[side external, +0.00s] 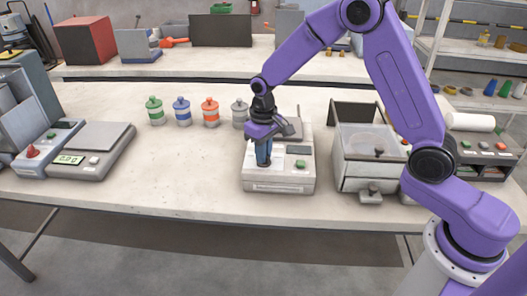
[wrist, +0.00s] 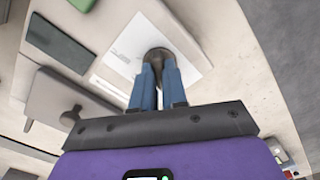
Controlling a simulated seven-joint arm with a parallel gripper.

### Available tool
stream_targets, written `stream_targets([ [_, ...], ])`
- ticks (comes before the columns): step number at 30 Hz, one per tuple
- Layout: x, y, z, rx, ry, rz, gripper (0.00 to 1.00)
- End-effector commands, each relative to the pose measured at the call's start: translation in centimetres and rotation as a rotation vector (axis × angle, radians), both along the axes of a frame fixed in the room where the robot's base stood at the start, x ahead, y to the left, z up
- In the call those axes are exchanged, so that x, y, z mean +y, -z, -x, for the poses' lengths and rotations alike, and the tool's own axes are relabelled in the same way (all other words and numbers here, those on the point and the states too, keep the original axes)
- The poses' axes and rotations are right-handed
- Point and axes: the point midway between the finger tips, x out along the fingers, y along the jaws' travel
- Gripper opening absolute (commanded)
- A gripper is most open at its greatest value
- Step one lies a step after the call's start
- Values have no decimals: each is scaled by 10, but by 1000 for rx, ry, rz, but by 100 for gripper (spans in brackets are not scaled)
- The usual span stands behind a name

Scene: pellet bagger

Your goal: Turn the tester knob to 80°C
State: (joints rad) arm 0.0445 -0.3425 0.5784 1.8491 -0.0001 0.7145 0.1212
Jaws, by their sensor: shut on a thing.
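The tester (side external: 279,187) is a low beige box near the front edge of the table, with a dark display (side external: 299,150) and a green button (side external: 300,164). My gripper (side external: 263,163) points down over its left part. In the wrist view, the blue fingers (wrist: 158,68) are closed around the dark round knob (wrist: 155,53), which sits on a white printed panel (wrist: 189,73). The fingers cover part of the knob. Its pointer and the scale markings are too small to read, so I cannot tell the set temperature.
Several capped bottles, green (side external: 155,111), blue (side external: 182,111), orange (side external: 211,112) and grey, stand behind the tester. A scale (side external: 92,150) is at the left. A beige machine with a clear-lidded bin (side external: 368,150) stands close on the right. The table between scale and tester is clear.

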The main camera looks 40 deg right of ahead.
Motion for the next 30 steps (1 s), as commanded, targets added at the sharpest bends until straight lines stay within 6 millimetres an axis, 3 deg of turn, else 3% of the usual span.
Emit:
stream_targets([
  [30,-1,-1,0,-1,837,-1,0],
])
